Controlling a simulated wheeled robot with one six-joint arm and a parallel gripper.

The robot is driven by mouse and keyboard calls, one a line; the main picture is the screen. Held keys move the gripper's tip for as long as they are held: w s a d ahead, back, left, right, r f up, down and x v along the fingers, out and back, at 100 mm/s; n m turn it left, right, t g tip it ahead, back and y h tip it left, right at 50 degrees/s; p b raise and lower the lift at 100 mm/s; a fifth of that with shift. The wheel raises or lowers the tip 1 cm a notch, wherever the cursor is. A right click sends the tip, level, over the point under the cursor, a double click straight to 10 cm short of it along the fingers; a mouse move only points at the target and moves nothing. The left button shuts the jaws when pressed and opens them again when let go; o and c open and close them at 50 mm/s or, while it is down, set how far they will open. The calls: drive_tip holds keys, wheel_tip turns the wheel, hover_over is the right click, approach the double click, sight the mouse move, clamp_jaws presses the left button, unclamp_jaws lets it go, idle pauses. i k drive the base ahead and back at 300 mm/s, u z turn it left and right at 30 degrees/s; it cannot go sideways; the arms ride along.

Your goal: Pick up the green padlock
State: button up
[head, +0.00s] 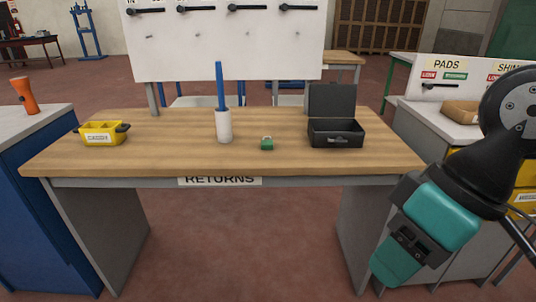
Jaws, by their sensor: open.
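A small green padlock (267,144) lies on the wooden workbench (180,157), a little right of its middle. A white cup (223,126) holding a blue stick (220,85) stands just left of the padlock. My gripper (385,283) is at the lower right, in front of the bench's right leg and below the top. It is well apart from the padlock. The gripper's fingertips are hard to make out, and nothing shows held in it.
An open black box (335,133) sits right of the padlock. A yellow caddy (103,133) stands at the bench's left. A white board (225,45) with hooks rises behind. A grey-topped cabinet (453,117) stands right, a blue cabinet (50,200) left. The floor in front is clear.

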sight(266, 144)
drive_tip(key=z, duration=0.1)
drive_tip(key=i, duration=1.35)
drive_tip(key=u, duration=0.7)
